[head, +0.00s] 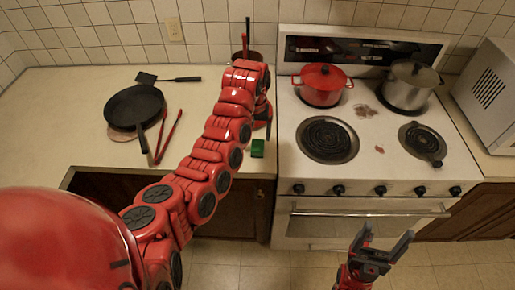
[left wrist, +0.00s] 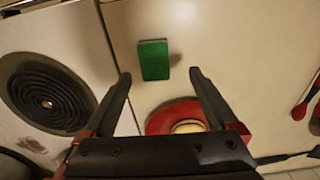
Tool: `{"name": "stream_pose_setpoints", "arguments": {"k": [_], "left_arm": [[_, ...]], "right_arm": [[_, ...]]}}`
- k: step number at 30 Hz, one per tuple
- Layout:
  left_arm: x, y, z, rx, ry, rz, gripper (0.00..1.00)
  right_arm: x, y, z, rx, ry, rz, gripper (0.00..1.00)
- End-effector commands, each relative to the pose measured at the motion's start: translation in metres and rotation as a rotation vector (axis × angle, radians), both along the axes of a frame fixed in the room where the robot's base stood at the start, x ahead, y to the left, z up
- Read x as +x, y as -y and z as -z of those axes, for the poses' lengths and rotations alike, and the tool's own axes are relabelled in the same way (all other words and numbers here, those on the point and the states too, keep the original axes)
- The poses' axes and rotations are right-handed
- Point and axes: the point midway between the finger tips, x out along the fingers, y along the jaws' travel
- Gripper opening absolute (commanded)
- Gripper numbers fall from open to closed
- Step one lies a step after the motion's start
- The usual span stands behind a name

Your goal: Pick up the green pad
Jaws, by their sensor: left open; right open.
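The green pad (head: 258,148) lies flat on the counter, near the counter's front edge and just left of the stove. In the left wrist view the green pad (left wrist: 154,60) lies beyond the fingertips, between their lines, with bare counter around it. My left gripper (head: 267,124) is above the counter, just behind the pad in the head view. In the left wrist view my left gripper (left wrist: 160,76) is open, with nothing between its fingers. My right gripper (head: 388,243) is open and empty in front of the oven door.
The stove (head: 375,148) holds a red pot (head: 322,84) and a steel pot (head: 409,84). A black pan (head: 133,106), red tongs (head: 169,135) and a black spatula (head: 166,79) lie on the left counter. A red round container (left wrist: 158,120) is behind the left gripper's fingers.

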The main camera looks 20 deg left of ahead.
Motion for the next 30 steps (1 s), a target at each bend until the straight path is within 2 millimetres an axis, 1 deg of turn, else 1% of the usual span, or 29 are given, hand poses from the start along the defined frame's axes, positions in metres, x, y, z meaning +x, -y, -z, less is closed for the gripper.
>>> {"name": "stream_pose_setpoints", "arguments": {"k": [1, 4, 7, 11, 13, 16, 21, 26, 29, 30], "left_arm": [[0.000, 0.001, 0.004, 0.000, 0.000, 0.002, 0.93], [-0.001, 0.001, 0.007, 0.001, -0.001, 0.002, 0.93], [-0.002, 0.004, 0.014, 0.000, -0.005, 0.002, 0.93], [-0.004, 0.009, 0.031, 0.000, -0.010, 0.002, 0.93], [-0.002, 0.008, 0.042, 0.001, -0.004, 0.003, 0.93], [-0.003, 0.008, 0.052, 0.001, -0.005, 0.002, 0.93], [-0.002, 0.008, 0.058, 0.000, 0.000, 0.000, 0.93], [-0.001, 0.008, 0.059, 0.000, 0.000, 0.000, 0.93], [-0.001, 0.008, 0.059, 0.000, 0.000, 0.000, 0.76], [-0.001, 0.008, 0.059, 0.000, 0.000, 0.000, 0.69]], "right_arm": [[0.000, 0.000, 0.001, 0.000, 0.000, 0.000, 0.80], [0.000, 0.000, -0.001, 0.000, 0.000, 0.000, 0.80], [0.000, 0.000, -0.012, 0.000, 0.000, 0.000, 0.80], [0.000, 0.000, -0.030, 0.000, 0.000, 0.000, 0.80], [0.000, 0.000, -0.030, 0.000, 0.000, 0.000, 0.80], [0.000, 0.000, -0.034, 0.000, 0.000, 0.000, 0.80], [0.000, 0.000, -0.035, 0.000, 0.000, 0.000, 0.80], [0.000, 0.000, -0.034, 0.000, 0.000, 0.000, 0.80], [0.000, 0.000, -0.034, 0.000, 0.000, 0.000, 0.80], [0.000, 0.000, -0.034, 0.000, 0.000, 0.000, 0.80]]}}
